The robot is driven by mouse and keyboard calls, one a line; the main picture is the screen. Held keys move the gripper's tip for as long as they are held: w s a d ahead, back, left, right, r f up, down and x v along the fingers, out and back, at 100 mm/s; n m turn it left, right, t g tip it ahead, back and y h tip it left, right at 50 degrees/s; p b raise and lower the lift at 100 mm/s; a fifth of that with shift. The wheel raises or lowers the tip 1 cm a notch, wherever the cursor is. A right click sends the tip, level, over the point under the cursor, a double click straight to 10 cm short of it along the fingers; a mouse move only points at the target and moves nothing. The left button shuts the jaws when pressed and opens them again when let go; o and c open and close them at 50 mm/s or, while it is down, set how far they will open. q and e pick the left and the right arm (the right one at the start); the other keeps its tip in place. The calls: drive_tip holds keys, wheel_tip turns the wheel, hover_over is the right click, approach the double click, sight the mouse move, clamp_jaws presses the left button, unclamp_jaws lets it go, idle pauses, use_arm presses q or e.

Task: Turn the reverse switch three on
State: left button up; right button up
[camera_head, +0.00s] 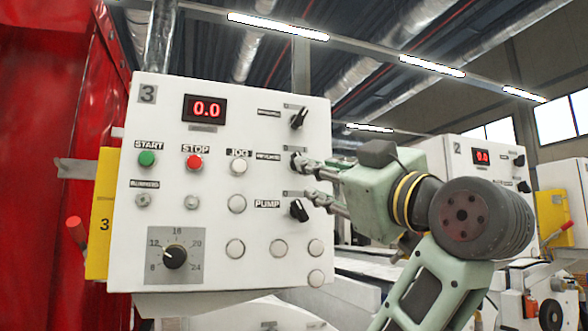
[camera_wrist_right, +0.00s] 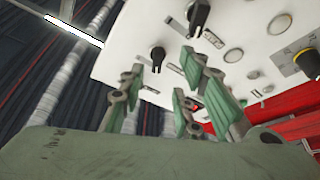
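The white control panel marked 3 (camera_head: 225,120) fills the left middle of the head view. Its right side carries three black rotary switches: a top one (camera_head: 299,117), a middle one (camera_head: 296,160) and a bottom one beside PUMP (camera_head: 299,211). The labels of the top two are too small to read surely. My right gripper (camera_head: 306,180) comes in from the right, fingers spread and empty, at the middle and bottom switches. In the right wrist view its fingers (camera_wrist_right: 162,78) point at the panel near a black switch (camera_wrist_right: 157,57); contact cannot be told. My left gripper is out of view.
START (camera_head: 147,158) and STOP (camera_head: 194,162) buttons and a numbered dial (camera_head: 174,257) sit left on the panel. A red surface (camera_head: 50,150) stands at the far left. A second panel marked 2 (camera_head: 465,150) and pale machine parts lie behind my arm.

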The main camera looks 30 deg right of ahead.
drive_tip(key=p+x, duration=0.3)
drive_tip(key=x, duration=0.3)
drive_tip(key=shift+r, duration=0.3)
drive_tip(key=shift+s, duration=0.1)
drive_tip(key=shift+c, duration=1.1)
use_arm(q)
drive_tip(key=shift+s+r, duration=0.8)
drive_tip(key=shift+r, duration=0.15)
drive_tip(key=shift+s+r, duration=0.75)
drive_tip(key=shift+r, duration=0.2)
use_arm(e)
clamp_jaws()
